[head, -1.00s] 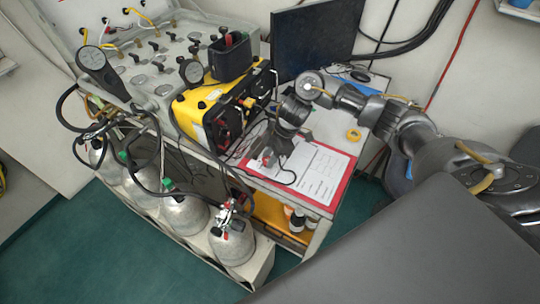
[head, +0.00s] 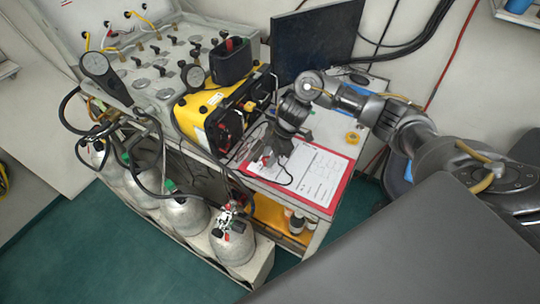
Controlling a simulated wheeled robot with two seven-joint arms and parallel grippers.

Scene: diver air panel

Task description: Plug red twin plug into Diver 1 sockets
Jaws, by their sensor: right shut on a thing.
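My right gripper (head: 268,156) comes in from the right and points down over the left part of the clipboard. It is shut on a small red thing (head: 262,159), which looks like the red twin plug; a thin dark cable curls below it. The fingers and wrist hide much of it. The yellow box (head: 187,116) stands left of the gripper, with a dark front panel (head: 226,128) facing right toward it. The plug is apart from this panel. The Diver 1 sockets are too small to tell. My left gripper is not in view.
A red clipboard with a white sheet (head: 318,172) lies on the bench. A yellow tape roll (head: 352,138) and a monitor (head: 316,42) are behind. Gauges, valves and hoses crowd the grey panel (head: 150,75). Several gas cylinders (head: 183,216) stand below.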

